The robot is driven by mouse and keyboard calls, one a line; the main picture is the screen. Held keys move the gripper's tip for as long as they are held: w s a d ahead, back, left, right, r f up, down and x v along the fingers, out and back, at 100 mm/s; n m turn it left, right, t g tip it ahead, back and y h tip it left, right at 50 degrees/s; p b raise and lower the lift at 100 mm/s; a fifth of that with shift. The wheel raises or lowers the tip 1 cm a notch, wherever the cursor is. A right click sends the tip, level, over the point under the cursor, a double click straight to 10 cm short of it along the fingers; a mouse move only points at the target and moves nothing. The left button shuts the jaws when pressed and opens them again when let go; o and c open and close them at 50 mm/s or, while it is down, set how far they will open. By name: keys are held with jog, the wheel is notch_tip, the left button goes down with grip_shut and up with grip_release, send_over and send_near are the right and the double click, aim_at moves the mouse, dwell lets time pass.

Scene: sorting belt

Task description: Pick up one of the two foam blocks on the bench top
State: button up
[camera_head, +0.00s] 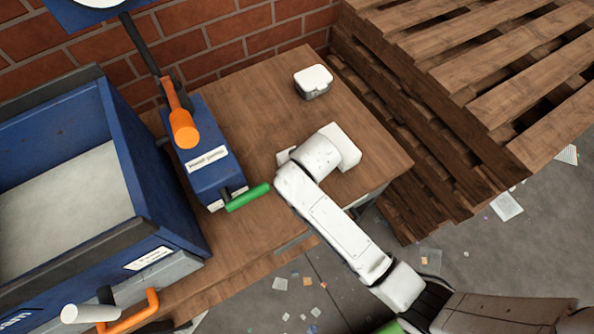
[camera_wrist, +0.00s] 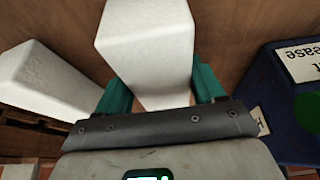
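Two white foam blocks show in the wrist view. One foam block (camera_wrist: 150,50) stands between the two teal fingers of my gripper (camera_wrist: 162,88). The fingers are spread about as wide as the block, and I cannot tell whether they press on it. The other foam block (camera_wrist: 40,78) lies to the left, outside the fingers. In the head view, my gripper reaches down over the bench top (camera_head: 255,95).
A blue device (camera_head: 208,165) with orange and green handles is close on the left, beside a large blue bin (camera_head: 150,165). Stacked wooden pallets (camera_head: 465,100) rise on the right.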

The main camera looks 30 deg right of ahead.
jog(key=c, duration=0.5)
jog(key=shift+r, duration=0.1)
